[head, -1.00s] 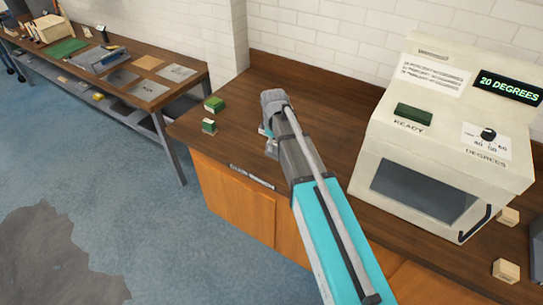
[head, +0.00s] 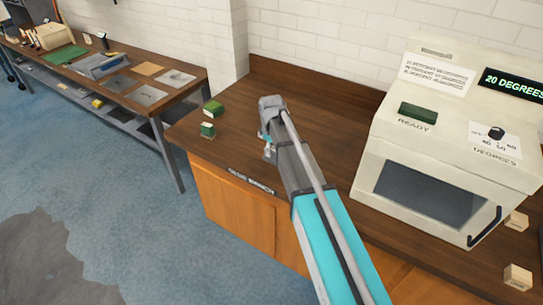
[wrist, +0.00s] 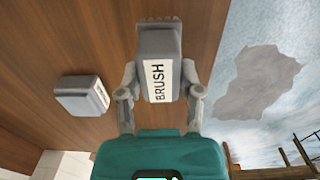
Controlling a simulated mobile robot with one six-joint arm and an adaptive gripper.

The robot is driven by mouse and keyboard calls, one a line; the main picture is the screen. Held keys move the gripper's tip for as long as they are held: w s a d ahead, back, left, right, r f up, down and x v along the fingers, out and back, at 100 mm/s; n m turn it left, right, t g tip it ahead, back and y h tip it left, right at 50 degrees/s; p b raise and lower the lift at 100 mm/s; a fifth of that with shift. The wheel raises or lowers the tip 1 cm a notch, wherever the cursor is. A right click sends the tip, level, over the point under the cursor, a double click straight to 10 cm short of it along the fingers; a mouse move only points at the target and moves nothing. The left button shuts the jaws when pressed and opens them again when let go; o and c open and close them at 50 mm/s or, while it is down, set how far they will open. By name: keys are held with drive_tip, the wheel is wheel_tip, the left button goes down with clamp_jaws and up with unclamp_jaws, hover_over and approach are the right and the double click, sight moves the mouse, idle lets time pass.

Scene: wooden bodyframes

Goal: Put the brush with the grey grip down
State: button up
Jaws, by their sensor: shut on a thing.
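The brush (wrist: 160,62) shows in the wrist view, a grey block-like grip with a white label reading BRUSH. It sits between both fingers of my gripper (wrist: 160,92), which is shut on it. Dark wooden bench top fills the view behind it; I cannot tell whether the brush touches the bench. In the head view my gripper (head: 265,150) is over the front part of the wooden bench (head: 310,115), right of two green blocks. My arm hides most of the brush there.
A green block (head: 213,108) and a smaller green block (head: 208,130) stand at the bench's left end. A pale labelled block (wrist: 82,95) lies beside the brush in the wrist view. A cream oven (head: 440,140) stands right. Bench behind my gripper is clear.

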drive_tip(key=shift+w+f+b, duration=0.45)
drive_tip(key=shift+f+b, duration=0.05)
drive_tip(key=shift+f, duration=0.15)
drive_tip(key=shift+f+b, duration=1.35)
drive_tip(key=shift+b, duration=0.05)
drive_tip(key=shift+f, duration=0.15)
drive_tip(key=o, duration=1)
wheel_tip(320, 180, up, 12)
drive_tip(key=p, duration=1.2)
drive_tip(key=shift+s+a+r, duration=0.1)
drive_tip(key=shift+s+r, duration=0.05)
drive_tip(key=shift+r, duration=0.05)
